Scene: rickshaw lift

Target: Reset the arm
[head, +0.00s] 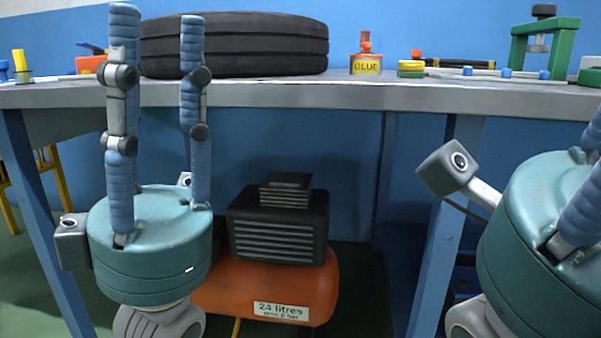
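My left gripper (158,22) is in front of the workbench at the left of the head view. Its two blue fingers point up, apart from each other, with nothing between them. Its fingertips overlap the left end of the stacked black tyres in the picture. My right gripper (592,135) is at the right edge, partly cut off. Its teal round body and parts of its blue fingers show, but its fingertips are mostly out of frame, so I cannot tell its opening.
The grey workbench (270,94) spans the view. An orange compressor (265,290) stands beneath, between the blue legs. A yellow frame (60,185) is at the left.

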